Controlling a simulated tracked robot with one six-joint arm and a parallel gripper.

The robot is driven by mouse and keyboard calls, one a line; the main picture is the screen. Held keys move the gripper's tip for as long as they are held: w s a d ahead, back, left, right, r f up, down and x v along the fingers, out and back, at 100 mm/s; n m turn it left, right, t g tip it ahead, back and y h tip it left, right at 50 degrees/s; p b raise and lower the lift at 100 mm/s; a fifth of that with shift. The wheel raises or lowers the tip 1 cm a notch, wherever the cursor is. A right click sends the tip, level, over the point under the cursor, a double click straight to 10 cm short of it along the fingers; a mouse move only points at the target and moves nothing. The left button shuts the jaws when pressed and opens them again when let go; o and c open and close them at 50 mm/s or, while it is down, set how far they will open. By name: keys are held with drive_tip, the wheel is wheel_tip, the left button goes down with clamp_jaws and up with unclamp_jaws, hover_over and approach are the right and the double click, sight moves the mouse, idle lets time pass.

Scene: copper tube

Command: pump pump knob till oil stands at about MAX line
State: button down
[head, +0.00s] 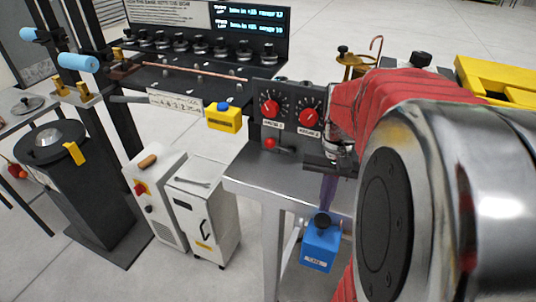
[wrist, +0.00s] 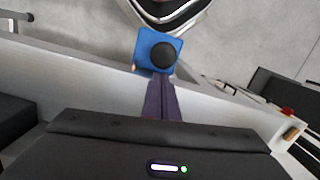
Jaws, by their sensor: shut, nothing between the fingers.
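The pump is a blue box (head: 318,248) with a pale label on its front, low beside the grey bench. Its black round pump knob (head: 322,220) is on top. The wrist view shows the blue box (wrist: 143,50) and the knob (wrist: 164,54) from above. My gripper (head: 325,203) is shut and empty, its purple fingers pointing down just above the knob in the head view. In the wrist view the fingertips (wrist: 161,77) overlap the box's near edge, a little short of the knob. I cannot tell whether they touch. No oil level or MAX line is readable.
The grey bench (head: 262,185) carries a control panel (head: 285,112) with red dials, close left of my arm. A white cabinet (head: 203,212) and a dark machine (head: 75,185) stand further left. My arm hides much of the right side.

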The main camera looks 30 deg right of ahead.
wheel_tip(320, 180, up, 14)
drive_tip(key=w, duration=0.1)
drive_tip(key=shift+d+f, duration=0.15)
drive_tip(key=shift+d, duration=0.3)
idle(0.3)
idle(1.4)
drive_tip(key=w+a+f+n+t+h, duration=0.2)
drive_tip(key=a+f+n+t, duration=0.1)
drive_tip(key=a+f, duration=0.35)
drive_tip(key=s+a+n+t, duration=0.1)
drive_tip(key=a+n, duration=0.2)
drive_tip(key=a, duration=0.4)
drive_tip(key=s+a+n+t+y, duration=0.1)
drive_tip(key=a+n+t, duration=0.1)
drive_tip(key=a, duration=0.5)
drive_tip(key=shift+s+a+n, duration=0.25)
drive_tip(key=shift+a+n, duration=0.15)
